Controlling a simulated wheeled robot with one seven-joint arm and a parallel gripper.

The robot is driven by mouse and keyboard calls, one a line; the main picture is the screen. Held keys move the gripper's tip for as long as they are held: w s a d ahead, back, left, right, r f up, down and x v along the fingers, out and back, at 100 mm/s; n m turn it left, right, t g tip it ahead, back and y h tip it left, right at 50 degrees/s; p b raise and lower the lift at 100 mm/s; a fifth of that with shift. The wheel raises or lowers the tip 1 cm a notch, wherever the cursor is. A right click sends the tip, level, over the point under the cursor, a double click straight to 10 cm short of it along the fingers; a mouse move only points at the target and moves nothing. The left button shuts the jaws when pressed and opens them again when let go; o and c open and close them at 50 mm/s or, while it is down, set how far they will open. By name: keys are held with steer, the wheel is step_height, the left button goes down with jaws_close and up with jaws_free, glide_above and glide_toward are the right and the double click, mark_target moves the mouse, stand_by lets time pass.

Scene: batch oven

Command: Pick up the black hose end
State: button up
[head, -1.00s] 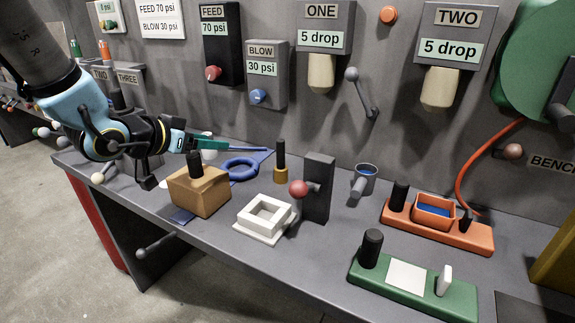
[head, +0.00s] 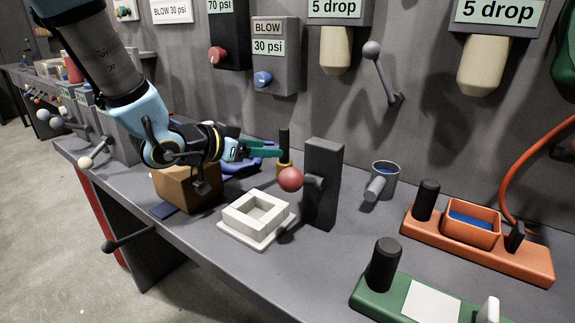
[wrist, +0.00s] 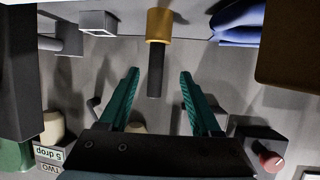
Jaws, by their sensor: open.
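The black hose end (head: 284,138) appears to be the dark upright cylinder in a brass collar on the bench, left of the grey post. In the wrist view, the black hose end (wrist: 155,82) shows between my green fingers, with the brass collar (wrist: 160,25) above it in the picture. My gripper (head: 277,148) is level and open, with its fingertips at the hose end in the head view. In the wrist view, my gripper (wrist: 159,75) has a finger on either side of it in the picture, with gaps. Contact cannot be told.
A grey post (head: 322,185) with a red ball knob (head: 290,180) stands close to the right. A white square frame (head: 238,236) lies in front. A brown block (head: 175,190) sits under my wrist, with a blue coil (head: 238,166) behind. The wall with control boxes is behind.

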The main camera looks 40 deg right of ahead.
steer(key=x, duration=0.4)
steer(key=shift+d, duration=0.2)
steer(key=shift+s+p+x, duration=0.1)
steer(key=shift+p+x, duration=0.45)
steer(key=shift+x, duration=0.75)
steer(key=shift+s+p+x, duration=0.15)
steer(key=shift+p+x, duration=0.4)
steer(key=shift+x, duration=0.75)
steer(key=shift+d+r, duration=0.1)
steer(key=shift+r, duration=0.05)
steer(key=shift+c, duration=0.3)
jaws_close()
